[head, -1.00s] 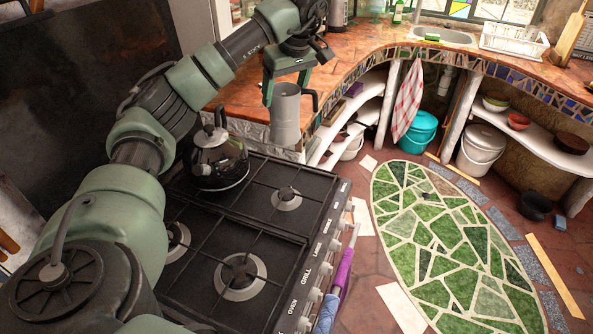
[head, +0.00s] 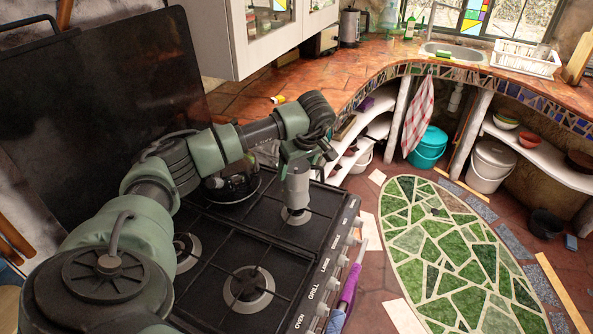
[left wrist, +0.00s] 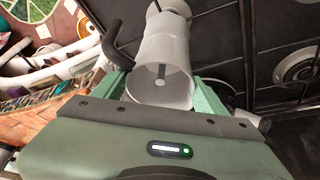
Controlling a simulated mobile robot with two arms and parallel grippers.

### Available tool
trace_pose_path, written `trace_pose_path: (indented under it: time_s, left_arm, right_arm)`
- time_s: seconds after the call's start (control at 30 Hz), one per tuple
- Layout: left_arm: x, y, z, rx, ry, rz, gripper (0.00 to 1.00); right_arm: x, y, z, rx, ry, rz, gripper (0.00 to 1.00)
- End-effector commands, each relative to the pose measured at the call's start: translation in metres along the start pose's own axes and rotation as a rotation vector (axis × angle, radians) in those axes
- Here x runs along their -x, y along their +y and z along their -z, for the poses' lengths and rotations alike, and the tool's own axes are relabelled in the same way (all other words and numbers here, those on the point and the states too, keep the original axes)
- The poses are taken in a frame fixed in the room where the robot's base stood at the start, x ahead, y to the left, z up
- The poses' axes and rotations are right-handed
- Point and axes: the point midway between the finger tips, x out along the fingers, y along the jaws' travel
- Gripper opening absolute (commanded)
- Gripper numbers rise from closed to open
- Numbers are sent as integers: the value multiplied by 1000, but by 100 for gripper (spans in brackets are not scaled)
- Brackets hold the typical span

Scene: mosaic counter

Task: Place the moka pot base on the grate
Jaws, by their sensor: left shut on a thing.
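The grey moka pot base (head: 297,188) is upright, held in my left gripper (head: 298,162) over the back right burner of the hob. It also shows in the left wrist view (left wrist: 166,50), between the green fingers of the left gripper (left wrist: 160,92), with its black handle at the left. The black grate (head: 265,222) lies below it. The base's lower end is at or just above the burner; I cannot tell whether it touches. My right gripper is not in view.
A dark kettle (head: 232,185) stands on the back left burner, partly hidden behind my left arm. The front burner (head: 248,288) is clear. Knobs and a purple cloth (head: 350,284) line the stove's front edge.

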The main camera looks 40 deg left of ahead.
Motion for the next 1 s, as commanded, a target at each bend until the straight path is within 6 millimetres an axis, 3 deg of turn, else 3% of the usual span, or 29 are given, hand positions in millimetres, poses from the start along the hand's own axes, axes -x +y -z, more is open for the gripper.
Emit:
trace_pose_path:
  time_s: [0.13, 0.5, 0.53, 0.57, 0.6, 1.0]
  left_arm:
    - [-15, 0, -6, 1, 0, 0, 0]
    - [-20, 0, -8, 2, 1, -2, 0]
    - [-20, -1, -9, 1, 0, 0, 81]
    - [-20, -1, -8, 1, 0, 0, 89]
    - [-20, -1, -8, 0, 0, 0, 94]
    - [-14, 0, -8, 0, 0, -2, 94]
  right_arm:
    - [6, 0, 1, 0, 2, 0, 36]
    - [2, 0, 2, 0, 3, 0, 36]
    - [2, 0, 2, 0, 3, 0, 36]
    - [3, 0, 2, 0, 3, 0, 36]
    - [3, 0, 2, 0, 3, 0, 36]
    - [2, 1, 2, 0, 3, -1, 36]
